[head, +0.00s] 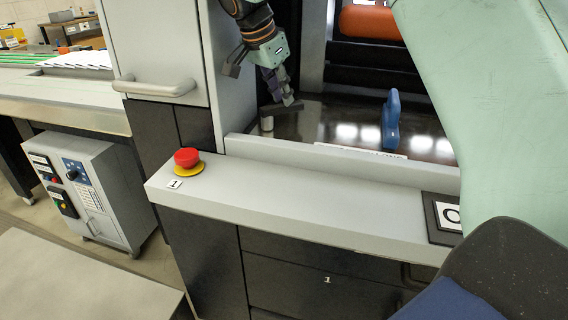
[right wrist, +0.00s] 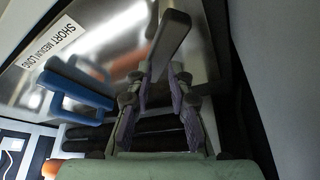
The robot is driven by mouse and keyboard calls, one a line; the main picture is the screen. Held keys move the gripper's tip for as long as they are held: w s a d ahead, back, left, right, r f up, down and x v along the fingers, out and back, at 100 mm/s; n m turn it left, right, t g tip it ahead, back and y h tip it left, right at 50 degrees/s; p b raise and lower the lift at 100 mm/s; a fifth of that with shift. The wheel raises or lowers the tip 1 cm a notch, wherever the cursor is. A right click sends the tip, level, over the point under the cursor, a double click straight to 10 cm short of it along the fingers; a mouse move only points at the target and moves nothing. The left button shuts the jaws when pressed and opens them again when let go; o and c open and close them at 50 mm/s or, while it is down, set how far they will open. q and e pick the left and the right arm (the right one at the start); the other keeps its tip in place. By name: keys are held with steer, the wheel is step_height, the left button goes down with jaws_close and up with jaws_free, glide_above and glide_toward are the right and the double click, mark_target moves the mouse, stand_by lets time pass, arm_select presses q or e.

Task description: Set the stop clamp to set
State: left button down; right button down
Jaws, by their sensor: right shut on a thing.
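The stop clamp appears to be the dark grey lever (head: 280,108) on the shiny metal plate behind the front ledge, left of a blue upright handle (head: 391,122). My right gripper (head: 279,90) reaches down from above and is shut on this lever. In the right wrist view the lever (right wrist: 170,38) is a long flat dark bar standing out between the fingertips of my right gripper (right wrist: 160,82). The gripper hides the lever's near end. No mark for the clamp's set position is readable. My left gripper is not in view.
A label reading SHORT MEDIUM LONG (right wrist: 63,47) lies beside the blue handle (right wrist: 75,88) on the plate (right wrist: 120,35). A red emergency button (head: 187,157) sits on the front ledge (head: 290,195). A grey cabinet door (head: 155,45) stands close left of the gripper. An orange roller (head: 369,22) is behind.

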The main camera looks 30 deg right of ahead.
steer(key=c, duration=2)
jaws_free()
steer(key=shift+s+r, duration=0.25)
steer(key=shift+r, duration=0.15)
steer(key=shift+c, duration=0.2)
steer(key=shift+o, duration=0.8)
steer(key=shift+d+f, duration=0.1)
steer(key=shift+f, duration=0.05)
steer(key=o, duration=0.8)
steer(key=shift+w, duration=0.15)
steer(key=shift+c, duration=0.2)
steer(key=s+d+r+v, duration=0.1)
steer(key=d+v, duration=0.1)
steer(key=v, duration=1)
steer(key=shift+d+f, duration=0.15)
